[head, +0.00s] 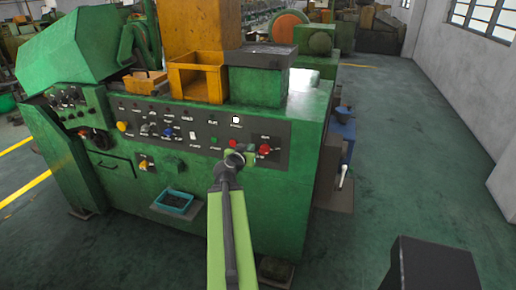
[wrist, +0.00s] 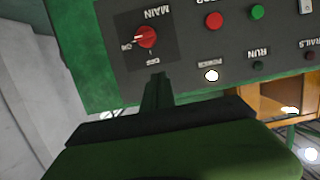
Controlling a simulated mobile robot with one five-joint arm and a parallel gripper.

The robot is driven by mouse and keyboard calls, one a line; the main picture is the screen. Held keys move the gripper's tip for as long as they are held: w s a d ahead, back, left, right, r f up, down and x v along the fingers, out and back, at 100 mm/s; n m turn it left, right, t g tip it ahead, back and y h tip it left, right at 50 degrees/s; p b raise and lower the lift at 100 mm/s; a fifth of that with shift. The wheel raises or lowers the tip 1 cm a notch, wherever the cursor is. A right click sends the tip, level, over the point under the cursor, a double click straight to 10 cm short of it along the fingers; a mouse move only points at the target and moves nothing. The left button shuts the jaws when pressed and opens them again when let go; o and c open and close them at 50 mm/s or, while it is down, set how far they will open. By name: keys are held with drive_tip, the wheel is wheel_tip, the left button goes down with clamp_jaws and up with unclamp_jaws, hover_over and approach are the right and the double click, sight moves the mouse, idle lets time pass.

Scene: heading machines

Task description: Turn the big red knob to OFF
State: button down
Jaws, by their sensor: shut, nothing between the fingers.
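The big red knob (head: 264,149) is at the right end of the machine's dark control panel. In the wrist view the knob (wrist: 146,37) appears upside down under the label MAIN, and its pale pointer line points left, toward the mark that seems to read ON. The OFF mark (wrist: 152,61) is just below the knob in that picture. My gripper (head: 234,158) is in front of the panel, left of the knob in the head view. In the wrist view my gripper's fingers (wrist: 158,78) are together and empty, below the knob and apart from it.
The panel (head: 195,146) carries several other buttons, including a red button (wrist: 213,20) and a green one (wrist: 257,12). A white lamp (wrist: 211,76) is lit. A blue tray (head: 174,202) juts from the machine's front. The floor at right (head: 405,150) is clear.

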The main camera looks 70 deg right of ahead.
drive_tip(key=b, duration=0.3)
hover_over(264, 151)
drive_tip(key=w+a, duration=0.2)
wheel_tip(264, 151, down, 3)
drive_tip(key=shift+w+r, duration=0.1)
drive_tip(key=shift+w, duration=0.05)
drive_tip(key=f+b, duration=0.3)
drive_tip(key=shift+a+f, duration=0.3)
drive_tip(key=shift+f, duration=0.1)
